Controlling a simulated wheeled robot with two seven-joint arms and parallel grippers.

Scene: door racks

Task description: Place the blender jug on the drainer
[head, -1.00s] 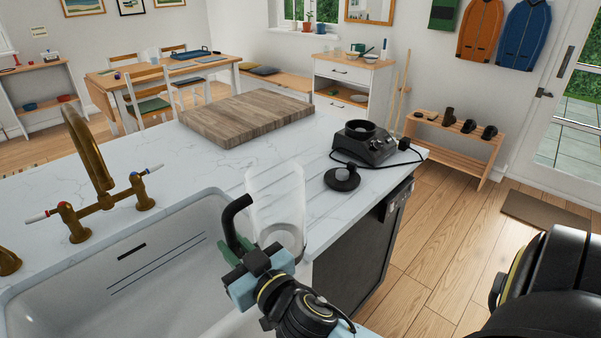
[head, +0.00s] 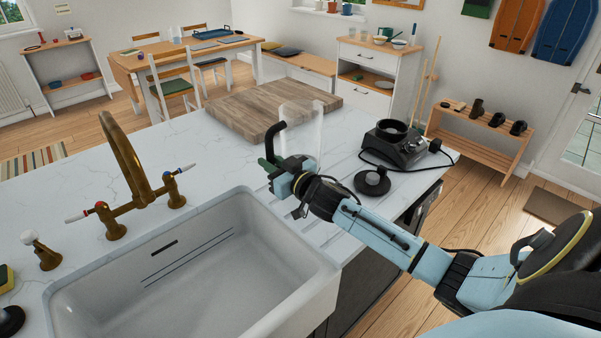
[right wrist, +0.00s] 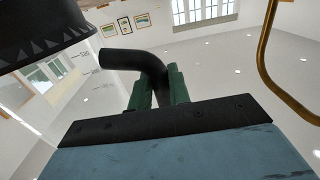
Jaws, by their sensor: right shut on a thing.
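The blender jug is a clear, tall vessel (head: 305,130) with a black bent handle (head: 272,138). My right gripper (head: 272,170) is shut on that handle, and the jug is above the worktop just beyond the sink. In the right wrist view the green fingers (right wrist: 160,92) are on both sides of the black handle (right wrist: 130,60). Clear jug wall shows at the left there. My left gripper is out of view.
The white sink (head: 200,265) with a brass tap (head: 125,160) is at the left front. A wooden board (head: 245,108) lies behind the jug. A black blender base (head: 398,143) with a cord and a black lid-like piece (head: 372,182) stand to the right.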

